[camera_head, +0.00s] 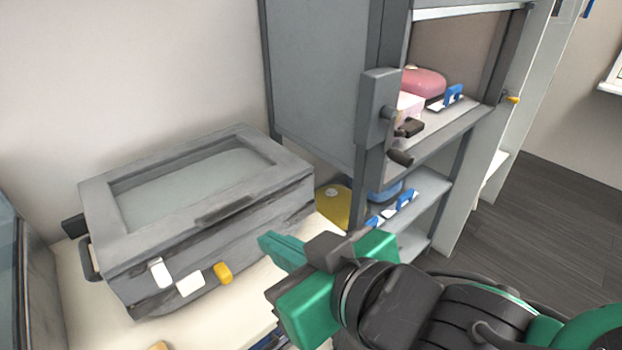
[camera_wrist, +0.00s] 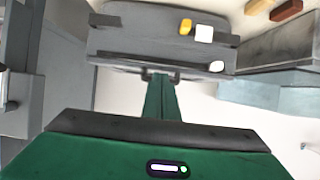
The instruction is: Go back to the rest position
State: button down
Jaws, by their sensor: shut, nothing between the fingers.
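My gripper (camera_head: 282,250) shows in the head view at the lower middle, with green fingers pointing left over the pale counter. In the wrist view my gripper (camera_wrist: 160,84) has its two green fingers together, shut and empty. It is in front of a grey lidded box (camera_head: 200,215) and looks apart from it. The box also shows at the top of the wrist view (camera_wrist: 160,42).
A grey cabinet (camera_head: 318,80) with open shelves stands right of the box. Its shelves hold a pink item (camera_head: 424,82) and blue clips (camera_head: 453,94). A yellow item (camera_head: 335,205) lies beside the box. Pale counter (camera_head: 85,310) is bare at the front left. Dark floor (camera_head: 560,210) is clear at right.

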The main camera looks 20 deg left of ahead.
jog(key=w+d+f+m+t+h, duration=0.25)
jog(key=w+d+m+h, duration=0.2)
jog(key=w+d, duration=0.85)
jog(key=w+d+f+m+g+h, duration=0.1)
jog(key=w+d+f+m+h, duration=0.15)
jog(key=d, duration=0.75)
jog(key=w+d+f+m+g+h, duration=0.15)
jog(key=w+d+h, duration=0.25)
jog(key=d, duration=0.6)
jog(key=s+d+f+m+g+h, duration=0.1)
jog(key=s+d+m, duration=0.15)
jog(key=d, duration=0.45)
jog(key=s+d+f+m+g+h, duration=0.1)
jog(key=s+d+m, duration=0.15)
jog(key=d, duration=0.55)
jog(key=s+d+f+m+g+y, duration=0.1)
jog(key=s+d+m+g, duration=0.3)
jog(key=s+d, duration=0.4)
jog(key=s+m, duration=0.1)
jog(key=s, duration=0.3)
jog(key=shift+s+d+f+y, duration=0.15)
jog(key=shift+s+f+y, duration=0.05)
jog(key=shift+y, duration=0.2)
